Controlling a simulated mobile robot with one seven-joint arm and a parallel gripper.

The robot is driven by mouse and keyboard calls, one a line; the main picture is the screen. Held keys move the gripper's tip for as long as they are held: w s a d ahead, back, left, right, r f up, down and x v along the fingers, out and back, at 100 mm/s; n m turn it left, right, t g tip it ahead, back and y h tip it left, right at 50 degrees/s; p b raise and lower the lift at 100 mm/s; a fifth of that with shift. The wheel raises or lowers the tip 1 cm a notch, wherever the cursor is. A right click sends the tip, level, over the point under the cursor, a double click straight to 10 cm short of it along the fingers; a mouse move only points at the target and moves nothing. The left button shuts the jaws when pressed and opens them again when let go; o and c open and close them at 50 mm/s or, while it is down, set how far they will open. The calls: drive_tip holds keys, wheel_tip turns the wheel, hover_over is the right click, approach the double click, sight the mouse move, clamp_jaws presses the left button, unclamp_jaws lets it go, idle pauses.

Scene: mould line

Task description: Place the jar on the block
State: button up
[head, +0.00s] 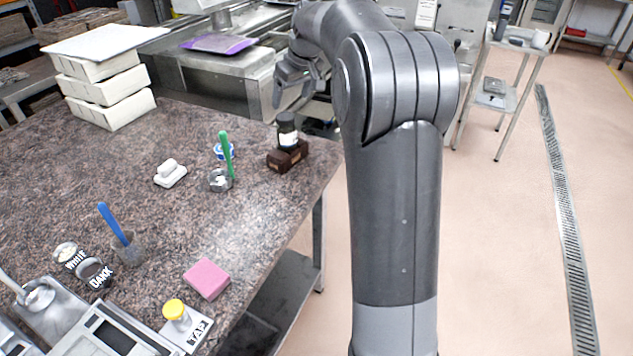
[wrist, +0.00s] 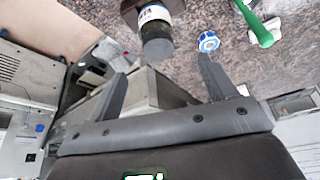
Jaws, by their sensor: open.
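The dark jar (head: 287,131) with a pale label stands upright on the brown block (head: 289,156), near the right edge of the speckled table. In the wrist view the jar (wrist: 156,32) shows at the top centre, with the block (wrist: 131,10) partly hidden behind it. My gripper (head: 292,95) is open and empty, above and behind the jar in the head view. In the wrist view the jar lies beyond the gap between my two fingers (wrist: 165,73), and no finger appears to touch it.
A metal cup (head: 220,180) with a green-handled tool and a blue-and-white tape roll (head: 222,152) stand left of the block. A white piece (head: 170,174), a pink block (head: 206,278) and stacked white moulds (head: 108,92) are also on the table. A metal machine (head: 235,75) stands behind.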

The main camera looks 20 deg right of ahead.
drive_tip(key=s+a+r+m, duration=0.1)
drive_tip(key=s+a+r, duration=0.25)
drive_tip(key=s, duration=0.75)
drive_tip(key=s+a+f+m, duration=0.1)
drive_tip(key=s+f, duration=0.2)
drive_tip(key=s, duration=1.2)
drive_tip(key=s+a+f+m+t+h, duration=0.1)
drive_tip(key=s+a+f+m, duration=0.1)
drive_tip(key=s, duration=1.3)
drive_tip(key=shift+s+f+t+h, duration=0.15)
drive_tip(key=shift+f+t+h, duration=0.15)
drive_tip(key=shift+f, duration=0.35)
